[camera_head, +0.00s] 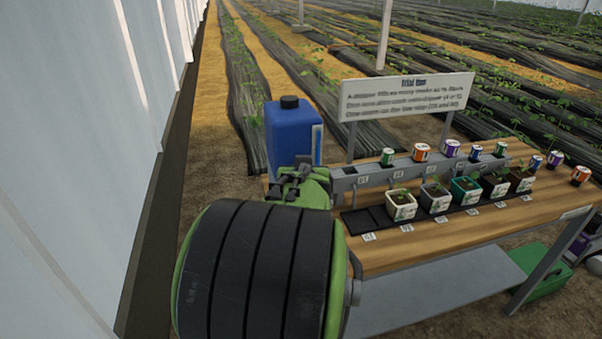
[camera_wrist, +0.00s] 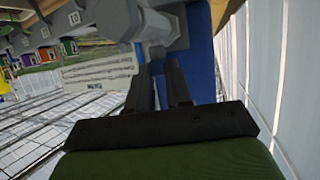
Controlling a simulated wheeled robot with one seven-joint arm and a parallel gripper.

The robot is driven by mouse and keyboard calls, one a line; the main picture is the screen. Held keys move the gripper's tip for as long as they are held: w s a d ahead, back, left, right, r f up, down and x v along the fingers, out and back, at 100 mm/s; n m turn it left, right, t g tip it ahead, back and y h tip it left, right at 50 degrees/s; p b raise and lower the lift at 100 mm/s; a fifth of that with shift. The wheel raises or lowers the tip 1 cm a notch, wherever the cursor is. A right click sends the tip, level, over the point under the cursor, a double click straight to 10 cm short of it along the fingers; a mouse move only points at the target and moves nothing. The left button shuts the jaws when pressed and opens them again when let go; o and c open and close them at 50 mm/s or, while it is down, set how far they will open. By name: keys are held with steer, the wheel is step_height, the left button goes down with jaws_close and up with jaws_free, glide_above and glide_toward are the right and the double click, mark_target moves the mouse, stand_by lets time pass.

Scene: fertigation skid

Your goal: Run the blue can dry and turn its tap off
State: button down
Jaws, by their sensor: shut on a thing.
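The blue can (camera_head: 290,137) with a black cap stands upright at the left end of the wooden bench. A pale strip runs down its right side; I cannot read a level on it. My gripper (camera_head: 301,178) is low in front of the can, partly hidden by my arm. In the wrist view the can (camera_wrist: 204,62) fills the space behind my gripper (camera_wrist: 160,68). The fingers are shut on the grey tap (camera_wrist: 158,27) at the can's outlet. The gripped part is mostly hidden between the fingertips, so the tap's setting cannot be told.
A grey channel (camera_head: 345,184) runs right from the can along the bench (camera_head: 440,236). Several potted seedlings stand in a black tray (camera_head: 365,222), with several small labelled cans behind. A white sign (camera_head: 405,97) rises at the back. A pale wall (camera_head: 75,130) is left.

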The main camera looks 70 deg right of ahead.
steer(key=shift+s+d+n+t+y, duration=0.1)
steer(key=shift+s+n+t+y, duration=0.15)
steer(key=shift+n+t, duration=0.4)
steer(key=shift+s+d+n+t+y, duration=0.15)
steer(key=shift+n+t+y, duration=0.1)
steer(key=shift+n+t, duration=0.35)
steer(key=shift+a+n+t, duration=0.1)
steer(key=shift+n+t, duration=0.25)
steer(key=c, duration=1.1)
jaws_free()
steer(key=shift+w, duration=0.1)
